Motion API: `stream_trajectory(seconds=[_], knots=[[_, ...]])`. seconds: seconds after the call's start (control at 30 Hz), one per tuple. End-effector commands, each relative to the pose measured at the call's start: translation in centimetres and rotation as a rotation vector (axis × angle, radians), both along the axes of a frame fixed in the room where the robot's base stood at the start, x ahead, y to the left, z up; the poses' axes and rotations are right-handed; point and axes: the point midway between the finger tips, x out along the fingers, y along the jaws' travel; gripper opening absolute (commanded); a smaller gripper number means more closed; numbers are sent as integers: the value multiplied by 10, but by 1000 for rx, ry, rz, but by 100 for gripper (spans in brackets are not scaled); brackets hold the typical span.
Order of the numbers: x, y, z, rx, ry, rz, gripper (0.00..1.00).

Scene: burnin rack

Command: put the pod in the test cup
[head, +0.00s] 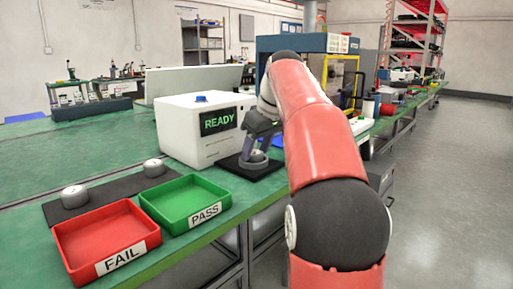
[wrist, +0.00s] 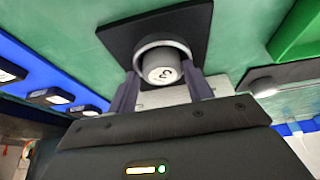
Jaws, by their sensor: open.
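A pale round pod (wrist: 162,73) marked "3" sits at the grey test cup (wrist: 160,43), with the cup's rim curving around it in the wrist view. The cup stands on a black square base (wrist: 193,20). In the head view the cup (head: 253,163) stands in front of the white READY tester (head: 198,128). My gripper (wrist: 161,86) is open, with one finger on each side of the pod. Whether the fingers touch it, and how deep it sits, I cannot tell. In the head view my gripper (head: 260,138) is just above the cup.
Two more pods (head: 74,196) (head: 153,167) stand on a dark mat (head: 112,191). A red FAIL tray (head: 100,238) and a green PASS tray (head: 185,203) lie at the bench's front edge.

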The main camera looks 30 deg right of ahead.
Motion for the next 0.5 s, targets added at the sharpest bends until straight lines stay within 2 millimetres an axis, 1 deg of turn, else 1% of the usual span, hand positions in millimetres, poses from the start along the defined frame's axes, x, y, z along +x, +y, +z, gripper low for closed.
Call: stream_trajectory(seconds=[0.03, 0.17, 0.23, 0.3, 0.37, 0.5], knots=[[-1, 3, -11, 10, 32, 13, 63], [-1, 4, -10, 11, 33, 14, 63], [0, 4, -4, 12, 32, 16, 63], [0, 4, 6, 11, 31, 14, 63], [-5, 2, 16, 10, 28, 12, 63], [-16, -3, 49, 8, 22, 9, 63]])
